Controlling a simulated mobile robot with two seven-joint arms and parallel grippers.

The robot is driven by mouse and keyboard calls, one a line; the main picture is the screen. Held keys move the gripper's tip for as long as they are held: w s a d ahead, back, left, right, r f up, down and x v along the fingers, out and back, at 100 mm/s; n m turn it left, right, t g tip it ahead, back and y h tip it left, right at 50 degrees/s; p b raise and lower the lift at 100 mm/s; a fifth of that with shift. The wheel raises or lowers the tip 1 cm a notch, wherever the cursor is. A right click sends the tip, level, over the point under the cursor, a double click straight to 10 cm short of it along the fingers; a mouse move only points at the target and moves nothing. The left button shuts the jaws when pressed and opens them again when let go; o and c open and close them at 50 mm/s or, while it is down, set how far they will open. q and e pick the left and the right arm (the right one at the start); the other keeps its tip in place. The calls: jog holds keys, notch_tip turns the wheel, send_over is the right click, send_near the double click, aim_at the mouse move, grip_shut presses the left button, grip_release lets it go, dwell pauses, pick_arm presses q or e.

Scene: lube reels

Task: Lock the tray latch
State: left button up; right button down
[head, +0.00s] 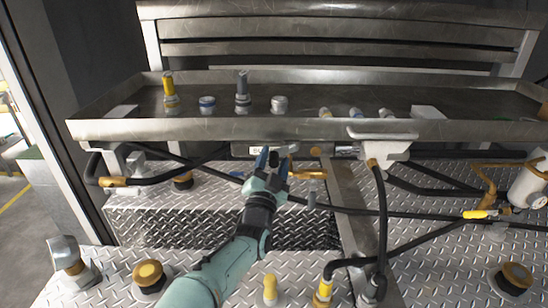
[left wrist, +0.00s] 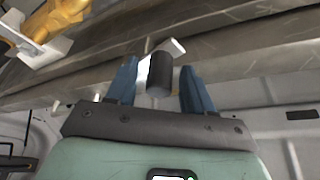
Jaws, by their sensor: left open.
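The metal tray (head: 215,130) runs across the head view, its front wall above my left gripper (head: 273,161). Below that wall, a dark cylindrical knob (head: 274,156), which looks like the latch handle, sits at my fingertips. In the left wrist view the dark knob (left wrist: 160,73) stands between the two blue fingers of the left gripper (left wrist: 158,70), with a pale metal lever (left wrist: 174,47) behind it. The fingers are open, with visible gaps on both sides of the knob. The latch mechanism behind it is mostly hidden. My right gripper is not in view.
The tray holds a yellow-topped fitting (head: 169,90), a grey fitting (head: 242,92) and several small caps. Black hoses (head: 381,220) hang to the right of my left arm. A white handle (head: 383,135) sits on the tray front. Diamond plate (head: 180,228) lies below.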

pick_arm(q)
jog(key=shift+w+d, duration=0.1)
jog(key=shift+w, duration=0.1)
jog(key=c, duration=0.9)
jog(key=shift+s+r, duration=0.1)
jog(key=shift+s, duration=0.05)
grip_shut()
